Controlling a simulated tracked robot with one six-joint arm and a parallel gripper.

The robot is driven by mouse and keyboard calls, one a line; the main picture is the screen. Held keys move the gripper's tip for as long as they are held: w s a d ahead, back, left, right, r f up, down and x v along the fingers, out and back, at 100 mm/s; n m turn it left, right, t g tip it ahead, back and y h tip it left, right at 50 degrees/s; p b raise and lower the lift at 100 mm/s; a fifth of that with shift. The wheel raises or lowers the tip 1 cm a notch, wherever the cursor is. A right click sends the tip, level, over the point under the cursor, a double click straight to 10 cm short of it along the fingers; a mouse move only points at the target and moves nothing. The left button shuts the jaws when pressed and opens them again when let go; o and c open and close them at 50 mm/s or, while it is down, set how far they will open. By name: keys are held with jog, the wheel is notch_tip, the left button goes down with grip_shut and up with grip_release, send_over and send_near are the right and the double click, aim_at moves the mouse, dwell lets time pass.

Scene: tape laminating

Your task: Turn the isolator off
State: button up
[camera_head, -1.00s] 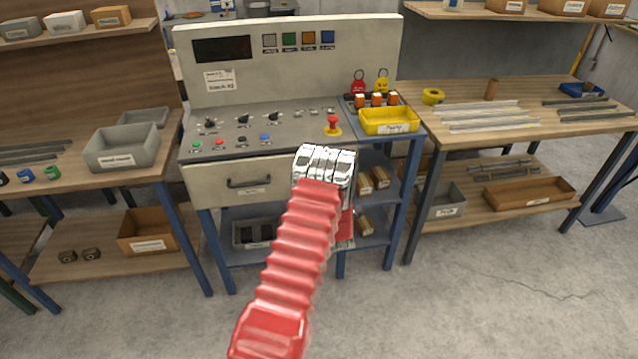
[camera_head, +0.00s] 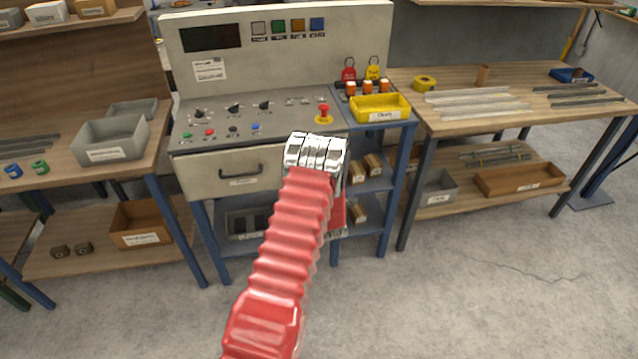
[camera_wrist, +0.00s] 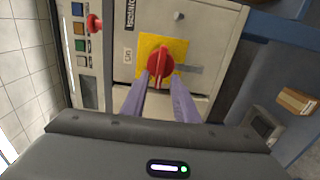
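The isolator is a red rotary knob (camera_wrist: 160,63) on a yellow plate (camera_wrist: 177,45) in the wrist view. It sits on a pale panel, with an "On" label (camera_wrist: 127,54) and an "Isolator" label (camera_wrist: 131,14) beside it. My gripper (camera_wrist: 161,84) has two purple fingers, apart, with their tips at the near end of the knob, one to each side. I cannot tell whether they touch it. In the head view my white wrist (camera_head: 316,152) is in front of the control desk, and the isolator and the fingers are hidden behind it.
The control desk (camera_head: 255,110) carries knobs, buttons and a red emergency stop (camera_head: 323,111). A yellow tray (camera_head: 380,107) stands at its right, with red and yellow tags (camera_head: 373,70) behind. Workbenches flank the desk. The floor (camera_head: 460,290) in front is clear.

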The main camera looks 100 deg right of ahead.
jog(key=s+a, duration=0.1)
jog(key=a, duration=1.2)
jog(key=shift+a, duration=0.25)
